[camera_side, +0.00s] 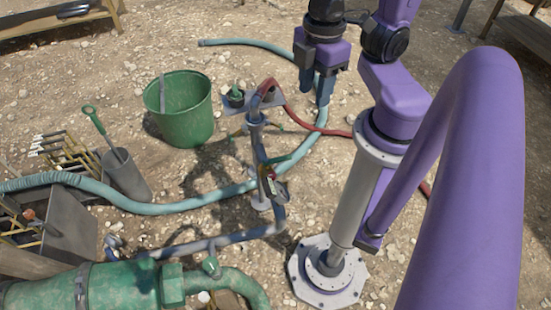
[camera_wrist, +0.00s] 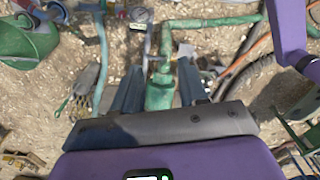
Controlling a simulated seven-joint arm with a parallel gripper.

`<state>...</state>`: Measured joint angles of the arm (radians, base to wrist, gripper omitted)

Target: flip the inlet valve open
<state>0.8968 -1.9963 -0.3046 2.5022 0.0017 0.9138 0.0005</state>
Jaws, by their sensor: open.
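In the side view, an upright pipe stand (camera_side: 259,150) carries a small fitting with red and dark parts (camera_side: 269,186), which looks like a valve. A green fitting (camera_side: 210,266) sits on the pipe near the green tank. I cannot tell for sure which is the inlet valve, or its handle's position. My gripper (camera_side: 317,98) points down, open and empty, to the right of the stand's top and apart from it. In the wrist view, a green pipe with fittings (camera_wrist: 160,92) shows between the fingers of my gripper (camera_wrist: 160,66), apparently below them.
A green bucket (camera_side: 184,125) and a grey cylinder with a green-handled tool (camera_side: 126,178) stand left of the pipe stand. A teal hose (camera_side: 160,208) and a red hose (camera_side: 315,129) cross the stony ground. A green tank (camera_side: 85,290) fills the lower left.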

